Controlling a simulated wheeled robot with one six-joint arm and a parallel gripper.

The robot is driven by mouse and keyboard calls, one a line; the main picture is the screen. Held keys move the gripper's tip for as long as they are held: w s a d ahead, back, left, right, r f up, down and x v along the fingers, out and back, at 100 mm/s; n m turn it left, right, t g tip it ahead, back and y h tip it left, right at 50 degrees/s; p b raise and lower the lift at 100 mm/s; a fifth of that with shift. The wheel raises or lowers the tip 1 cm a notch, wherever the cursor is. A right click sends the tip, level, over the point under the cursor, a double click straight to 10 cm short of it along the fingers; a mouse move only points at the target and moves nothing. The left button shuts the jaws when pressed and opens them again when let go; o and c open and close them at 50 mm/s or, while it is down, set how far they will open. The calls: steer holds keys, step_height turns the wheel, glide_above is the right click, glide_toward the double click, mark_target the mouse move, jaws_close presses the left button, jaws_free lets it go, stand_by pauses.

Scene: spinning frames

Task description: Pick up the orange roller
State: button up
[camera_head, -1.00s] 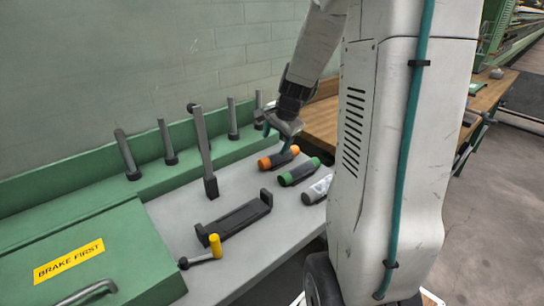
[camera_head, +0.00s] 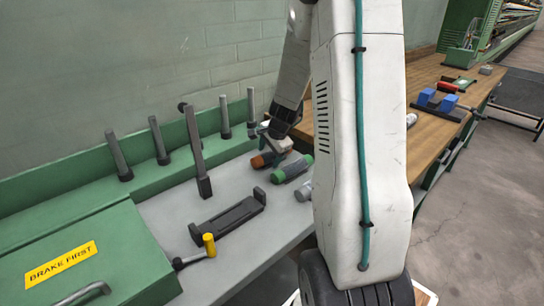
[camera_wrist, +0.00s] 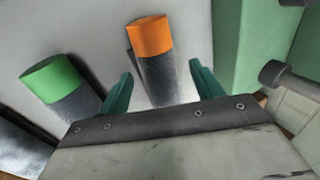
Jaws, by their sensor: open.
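The orange roller (camera_wrist: 152,50) is a grey cylinder with an orange end, lying on the grey work surface. In the wrist view its body lies between the two teal fingers of my gripper (camera_wrist: 162,88), with space on both sides. My gripper is open and empty. In the head view the orange roller (camera_head: 258,161) is partly hidden by my gripper (camera_head: 270,145), which is right over it. A green-ended roller (camera_wrist: 60,85) lies to the left in the wrist view and beside the orange one in the head view (camera_head: 292,168).
A black cradle (camera_head: 228,217) and a yellow-handled crank (camera_head: 208,245) are nearer the front. Several upright grey posts (camera_head: 158,140) line the green back ledge.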

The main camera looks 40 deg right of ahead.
steer(key=c, duration=1.2)
steer(key=shift+o, duration=0.2)
steer(key=shift+r, duration=0.1)
